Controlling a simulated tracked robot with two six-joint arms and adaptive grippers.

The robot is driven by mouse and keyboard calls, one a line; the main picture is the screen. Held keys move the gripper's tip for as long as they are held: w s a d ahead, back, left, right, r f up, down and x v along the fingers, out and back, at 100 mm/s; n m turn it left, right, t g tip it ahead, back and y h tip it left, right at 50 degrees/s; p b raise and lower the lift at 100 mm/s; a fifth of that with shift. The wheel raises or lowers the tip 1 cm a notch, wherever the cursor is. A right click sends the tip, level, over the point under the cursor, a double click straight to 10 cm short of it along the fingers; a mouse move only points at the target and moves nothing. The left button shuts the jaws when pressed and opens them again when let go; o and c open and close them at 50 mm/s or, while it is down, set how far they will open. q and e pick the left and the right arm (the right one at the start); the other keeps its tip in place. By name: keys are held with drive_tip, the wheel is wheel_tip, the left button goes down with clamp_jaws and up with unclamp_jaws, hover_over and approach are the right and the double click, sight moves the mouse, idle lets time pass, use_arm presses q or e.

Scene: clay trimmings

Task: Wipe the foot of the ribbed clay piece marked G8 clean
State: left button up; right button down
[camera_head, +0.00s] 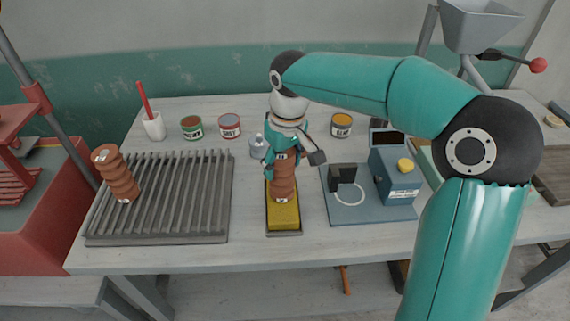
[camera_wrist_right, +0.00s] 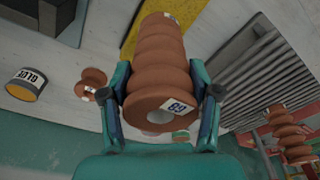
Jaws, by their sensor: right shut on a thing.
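The ribbed clay piece marked G8 (camera_wrist_right: 160,70) is a reddish-brown stacked-ring cylinder with a hollow end and a white label. In the head view it (camera_head: 284,184) stands roughly upright over the yellow sponge (camera_head: 283,217) in a dark tray (camera_head: 284,234). My right gripper (camera_head: 287,158) is shut around its upper part, with one finger on each side in the wrist view (camera_wrist_right: 162,92). The lower end is at the sponge; I cannot tell whether it touches. The sponge also shows in the wrist view (camera_wrist_right: 130,38). My left gripper is in neither view.
Another ribbed clay piece (camera_head: 116,172) leans on the grooved grey rack (camera_head: 222,205) at left. A blue device (camera_head: 395,178) stands on a plate at right. Several cans, one being a red can (camera_head: 229,126), and a white cup (camera_head: 154,127) line the back. The table front is clear.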

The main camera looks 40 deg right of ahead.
drive_tip(key=w+d+p, duration=0.2)
drive_tip(key=w, duration=0.1)
drive_tip(key=shift+f, duration=0.1)
idle(0.3)
drive_tip(key=shift+s, duration=0.1)
drive_tip(key=shift+s+a+f+b, duration=0.3)
drive_tip(key=shift+s+a+b, duration=0.2)
drive_tip(key=shift+s+b, duration=0.15)
drive_tip(key=shift+s+a+b, duration=1.25)
drive_tip(key=shift+s+a, duration=0.35)
drive_tip(key=shift+s, duration=0.95)
drive_tip(key=shift+w+d+r+p, duration=0.15)
drive_tip(key=shift+w+d+p, duration=0.25)
drive_tip(key=shift+w, duration=0.2)
drive_tip(key=shift+w+d+r+p, duration=0.15)
drive_tip(key=shift+w+d+p, duration=0.25)
drive_tip(key=shift+w, duration=0.2)
drive_tip(key=shift+w+d+r+p, duration=0.15)
drive_tip(key=shift+w+d+p, duration=0.15)
drive_tip(key=shift+w+p, duration=0.25)
drive_tip(key=w+d+p, duration=0.2)
drive_tip(key=w, duration=0.1)
drive_tip(key=shift+w+f, duration=0.1)
